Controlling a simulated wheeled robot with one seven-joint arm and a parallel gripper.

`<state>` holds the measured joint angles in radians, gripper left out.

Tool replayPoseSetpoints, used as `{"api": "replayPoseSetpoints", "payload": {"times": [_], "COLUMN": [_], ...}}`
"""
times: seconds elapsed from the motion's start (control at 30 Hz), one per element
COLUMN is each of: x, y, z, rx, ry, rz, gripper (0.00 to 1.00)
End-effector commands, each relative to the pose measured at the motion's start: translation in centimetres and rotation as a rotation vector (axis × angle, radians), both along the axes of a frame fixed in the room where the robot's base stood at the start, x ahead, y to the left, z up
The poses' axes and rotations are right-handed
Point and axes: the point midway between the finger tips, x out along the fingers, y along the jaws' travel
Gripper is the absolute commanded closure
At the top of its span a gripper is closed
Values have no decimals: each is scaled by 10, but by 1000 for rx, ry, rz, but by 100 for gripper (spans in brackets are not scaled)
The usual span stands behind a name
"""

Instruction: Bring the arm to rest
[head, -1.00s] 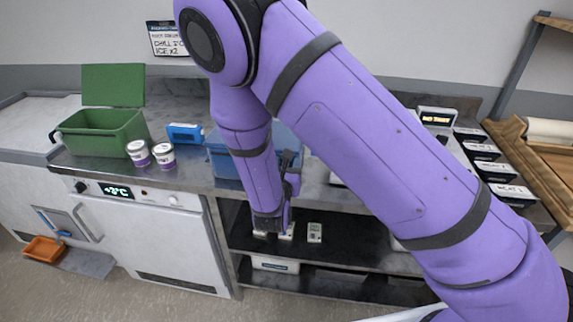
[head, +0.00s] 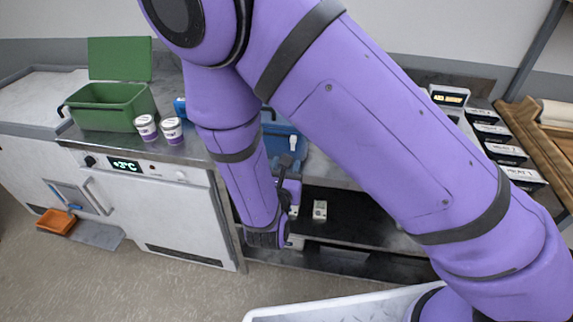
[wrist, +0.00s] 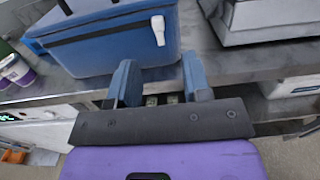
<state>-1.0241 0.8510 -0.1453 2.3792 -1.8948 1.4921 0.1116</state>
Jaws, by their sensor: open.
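My arm, purple, crosses the head view from the lower right and bends down at the left. My gripper (wrist: 160,80) is open in the wrist view, its two blue fingers apart with nothing between them. It points toward the front of a blue box (wrist: 115,42) with a white tag, which stands on the counter beyond the fingers. In the head view the arm's end hangs low in front of the shelves and the fingers are hard to make out; the blue box (head: 283,150) is partly hidden behind the arm.
The steel counter (head: 190,150) holds a green open bin (head: 105,108) and two white-and-purple tubs (head: 158,129). A small pale device (head: 320,210) sits on the dark shelf below. Labelled trays (head: 505,152) stand at the right.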

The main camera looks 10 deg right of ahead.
Motion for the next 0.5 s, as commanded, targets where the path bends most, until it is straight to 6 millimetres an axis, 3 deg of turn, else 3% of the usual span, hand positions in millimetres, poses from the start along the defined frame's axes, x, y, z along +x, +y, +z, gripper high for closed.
{"api": "replayPoseSetpoints", "payload": {"times": [0.3,0.5], "x": [2,10], "y": [-4,-43], "z": [5,43], "rx": [12,121], "ry": [-3,-27], "rz": [-19,-211], "gripper": [55,55]}}
